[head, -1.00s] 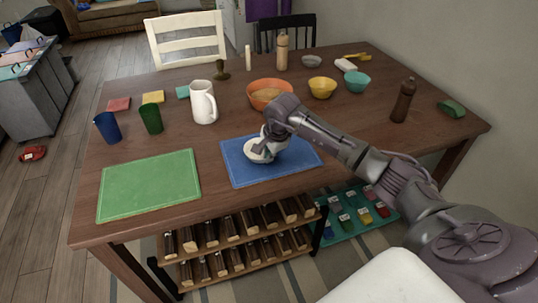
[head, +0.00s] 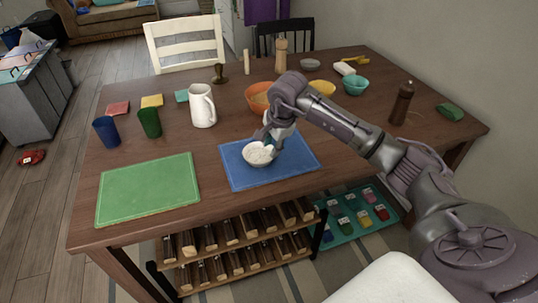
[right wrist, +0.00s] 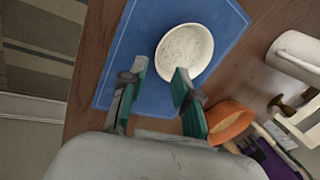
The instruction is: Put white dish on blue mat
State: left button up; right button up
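The white dish (head: 256,156) sits upright on the left-middle part of the blue mat (head: 300,160). In the right wrist view the dish (right wrist: 185,50) lies on the mat (right wrist: 125,60) beyond my fingertips. My right gripper (head: 268,138) is just behind and above the dish's right rim. Its two fingers (right wrist: 156,82) are spread apart with nothing between them. One fingertip overlaps the dish's near rim in the wrist view; I cannot tell whether it touches. My left gripper is not in view.
A green mat (head: 148,188) lies left of the blue mat. Behind stand a white pitcher (head: 202,106), an orange bowl (head: 257,97) partly hidden by my arm, and a yellow bowl (head: 322,87). A brown bottle (head: 401,104) stands right of my arm.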

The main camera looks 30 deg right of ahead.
jog(key=shift+v, duration=2.3)
jog(key=shift+a, duration=0.1)
